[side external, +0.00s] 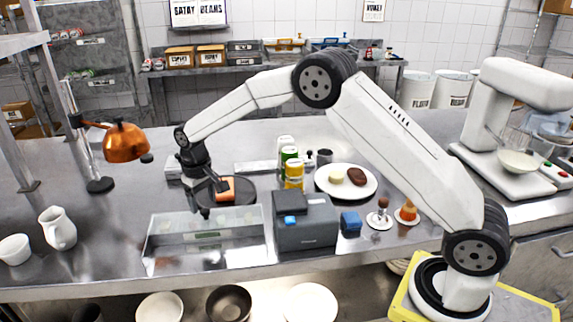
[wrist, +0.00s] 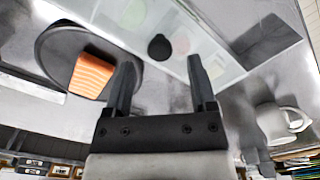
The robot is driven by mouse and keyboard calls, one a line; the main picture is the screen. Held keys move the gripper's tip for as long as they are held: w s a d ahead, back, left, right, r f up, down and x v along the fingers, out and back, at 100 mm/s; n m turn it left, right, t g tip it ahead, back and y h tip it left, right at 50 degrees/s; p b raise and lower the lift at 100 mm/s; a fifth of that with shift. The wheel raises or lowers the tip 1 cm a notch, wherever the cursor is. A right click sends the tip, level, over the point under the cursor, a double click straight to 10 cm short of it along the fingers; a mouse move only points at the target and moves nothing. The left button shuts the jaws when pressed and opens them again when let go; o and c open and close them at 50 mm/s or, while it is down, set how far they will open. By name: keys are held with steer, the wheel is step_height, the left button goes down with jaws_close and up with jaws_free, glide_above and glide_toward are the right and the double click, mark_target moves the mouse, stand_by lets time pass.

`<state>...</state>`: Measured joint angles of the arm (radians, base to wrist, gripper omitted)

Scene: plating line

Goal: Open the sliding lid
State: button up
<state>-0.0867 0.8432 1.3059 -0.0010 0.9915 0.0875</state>
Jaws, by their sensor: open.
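A clear, low box (side external: 170,240) stands near the front edge of the steel counter, and its see-through lid also shows in the wrist view (wrist: 215,30). A dark round knob (wrist: 160,47) sits on the lid; pale pink and green shapes show faintly through the clear surface. My gripper (side external: 206,208) is above the back edge of the box in the side view. In the wrist view my gripper (wrist: 160,72) is open, with the knob just beyond and between its fingertips. I cannot tell the height gap between fingers and knob.
An orange striped block (wrist: 91,75) lies on a dark round plate (wrist: 55,45) close beside my gripper. A grey machine (side external: 305,228) stands right of the box. Cans (side external: 294,172) stand behind it. A white jug (side external: 58,230) is at left, with clear counter between.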

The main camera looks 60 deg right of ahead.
mark_target(206, 215)
steer(key=shift+f, duration=1.3)
jaws_close()
stand_by(0.5)
